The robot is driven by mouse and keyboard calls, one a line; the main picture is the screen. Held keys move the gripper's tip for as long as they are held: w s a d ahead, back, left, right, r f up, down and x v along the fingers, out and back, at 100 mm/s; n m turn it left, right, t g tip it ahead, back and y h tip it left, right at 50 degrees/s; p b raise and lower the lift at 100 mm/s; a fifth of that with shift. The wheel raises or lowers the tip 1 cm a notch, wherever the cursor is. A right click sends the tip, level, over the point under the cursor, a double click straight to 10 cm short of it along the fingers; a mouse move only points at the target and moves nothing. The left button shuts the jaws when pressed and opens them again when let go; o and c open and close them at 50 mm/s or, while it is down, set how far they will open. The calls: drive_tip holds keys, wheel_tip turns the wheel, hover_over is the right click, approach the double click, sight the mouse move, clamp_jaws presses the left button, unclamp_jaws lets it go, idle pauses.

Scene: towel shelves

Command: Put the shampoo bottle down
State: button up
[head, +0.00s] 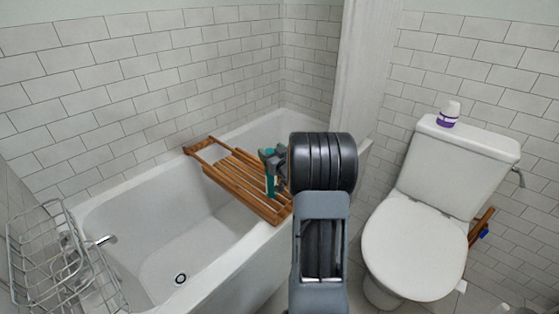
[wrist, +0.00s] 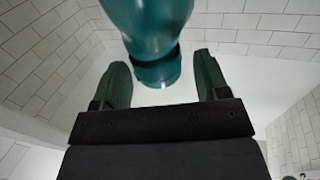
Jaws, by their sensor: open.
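The teal shampoo bottle (head: 270,184) stands upright on the wooden bath tray (head: 236,186) in the head view, partly hidden by my gripper (head: 272,160). In the wrist view the bottle (wrist: 150,35) rises between and beyond the two green fingertips. My gripper (wrist: 162,84) is open there, with a gap on each side of the bottle. The bottle's far end is cut off by the top edge of the wrist view.
The tray lies across the white bathtub (head: 160,258). A wire rack (head: 60,260) is at the left. A toilet (head: 415,245) stands at the right with a white and purple bottle (head: 449,114) on its tank. The tray's left part is clear.

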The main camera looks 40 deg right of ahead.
drive_tip(key=s+a+p, duration=0.1)
drive_tip(key=s, duration=1)
drive_tip(key=a+g+h, duration=0.1)
drive_tip(key=a+g, duration=0.6)
drive_tip(key=a, duration=0.3)
drive_tip(key=s+a+n+g+y, duration=0.1)
drive_tip(key=s+a+g+y, duration=0.2)
drive_tip(key=s+a+g, duration=0.5)
drive_tip(key=s+a, duration=0.5)
drive_tip(key=a, duration=0.2)
drive_tip(key=shift+a+r+n+y, duration=0.15)
drive_tip(key=shift+a+n+y, duration=0.15)
drive_tip(key=shift+a, duration=0.1)
